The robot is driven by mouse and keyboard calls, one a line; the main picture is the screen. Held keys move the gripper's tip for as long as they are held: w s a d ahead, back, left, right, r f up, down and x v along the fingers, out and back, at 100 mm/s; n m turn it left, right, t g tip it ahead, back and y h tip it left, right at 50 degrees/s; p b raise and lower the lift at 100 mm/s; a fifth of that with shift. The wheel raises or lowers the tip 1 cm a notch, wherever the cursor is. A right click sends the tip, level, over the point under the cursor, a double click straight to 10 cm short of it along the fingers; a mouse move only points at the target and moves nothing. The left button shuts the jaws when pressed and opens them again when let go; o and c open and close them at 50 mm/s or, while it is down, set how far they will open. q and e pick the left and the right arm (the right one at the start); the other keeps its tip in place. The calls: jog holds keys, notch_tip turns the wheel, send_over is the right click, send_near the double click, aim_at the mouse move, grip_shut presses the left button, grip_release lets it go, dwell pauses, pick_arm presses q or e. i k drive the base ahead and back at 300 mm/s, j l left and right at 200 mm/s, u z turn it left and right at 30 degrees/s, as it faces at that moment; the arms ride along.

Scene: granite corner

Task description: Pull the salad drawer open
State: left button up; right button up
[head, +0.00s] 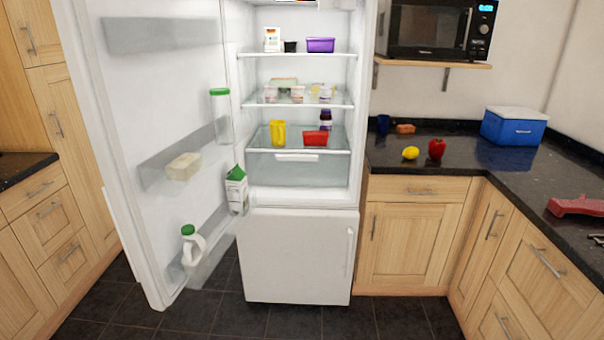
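The salad drawer (297,173) is a clear, greyish box at the bottom of the open fridge compartment. It has a pale handle (297,157) at the top of its front and looks closed. A glass shelf (262,141) lies just above it, bearing a yellow item (278,132), a red tub (314,138) and a dark bottle (325,120). The fridge door (150,90) stands wide open to the left. Neither of my grippers is in view.
The door racks hold a green-and-white carton (236,190), a white jug (192,246) and a tall green-lidded container (220,115). The closed freezer door (297,255) is below the drawer. A granite counter (400,165) stands right. The dark floor (240,318) in front is clear.

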aim_at(287, 157)
jog(key=i+u, duration=0.2)
jog(key=u, duration=0.15)
jog(key=i+l+u, duration=0.1)
jog(key=u, duration=0.25)
jog(key=i+l+u, duration=0.35)
jog(key=i+l, duration=1.15)
jog(key=i+l+u, duration=0.1)
jog(key=i+l, duration=0.55)
jog(key=l, duration=0.1)
